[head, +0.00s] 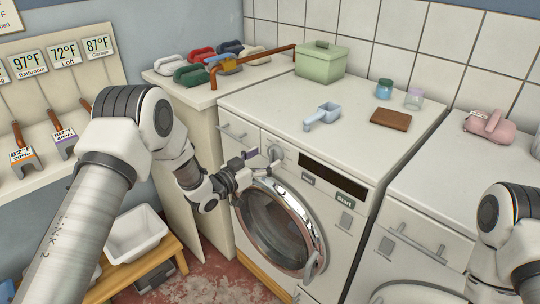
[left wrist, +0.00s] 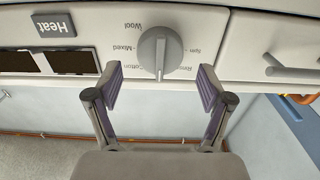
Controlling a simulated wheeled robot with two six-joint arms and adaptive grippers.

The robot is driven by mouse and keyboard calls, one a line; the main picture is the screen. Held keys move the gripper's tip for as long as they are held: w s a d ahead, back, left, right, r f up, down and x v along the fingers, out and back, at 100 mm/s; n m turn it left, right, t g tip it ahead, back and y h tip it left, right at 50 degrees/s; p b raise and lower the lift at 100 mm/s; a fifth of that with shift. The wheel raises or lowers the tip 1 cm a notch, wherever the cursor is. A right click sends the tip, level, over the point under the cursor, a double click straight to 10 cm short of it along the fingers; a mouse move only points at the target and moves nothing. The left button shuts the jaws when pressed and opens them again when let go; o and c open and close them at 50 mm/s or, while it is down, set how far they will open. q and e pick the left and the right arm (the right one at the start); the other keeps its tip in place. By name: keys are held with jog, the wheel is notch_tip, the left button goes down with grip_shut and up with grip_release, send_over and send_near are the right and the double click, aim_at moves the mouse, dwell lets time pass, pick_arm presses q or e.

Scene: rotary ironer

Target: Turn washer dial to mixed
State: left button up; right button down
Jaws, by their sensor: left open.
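The washer (head: 240,108) is white with a round glass door. Its round grey dial (head: 276,153) sits on the front panel, left of the dark display. In the left wrist view the dial (left wrist: 160,52) has a raised bar across it, with the labels Wool, Mixed, Cotton, Spin and Rinse around it, seen turned over. I cannot tell which label the dial points to. My left gripper (head: 263,162) is at the dial, open, its purple-padded fingers on either side of the knob with gaps in the left wrist view (left wrist: 162,88). My right gripper is outside the view.
The Heat button (left wrist: 54,25) and Start button (head: 345,198) are on the panel. A drawer handle (left wrist: 290,68) is beside the dial. A blue scoop (head: 322,117), brown block (head: 391,118) and green box (head: 321,63) stand on top. A pink container (head: 489,126) is at right.

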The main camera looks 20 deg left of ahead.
aim_at(274, 154)
pick_arm(q)
jog(key=x, duration=0.2)
jog(key=shift+w+d, duration=0.1)
jog(key=shift+w, duration=0.15)
jog(key=c, duration=1.1)
jog(key=shift+c, duration=0.2)
jog(key=m+b, duration=0.3)
jog(key=m, duration=0.2)
jog(key=shift+d+f+b, duration=0.1)
jog(key=shift+f+b, duration=0.05)
jog(key=shift+b, duration=0.25)
jog(key=m+b, duration=0.3)
jog(key=m, duration=0.1)
jog(key=shift+s+f+m, duration=0.1)
jog(key=shift+m, duration=0.2)
jog(key=m+b, duration=0.5)
jog(key=shift+d+f, duration=0.1)
jog(key=shift+f, duration=0.05)
jog(key=shift+m+b, duration=1.45)
jog(key=shift+m, duration=0.15)
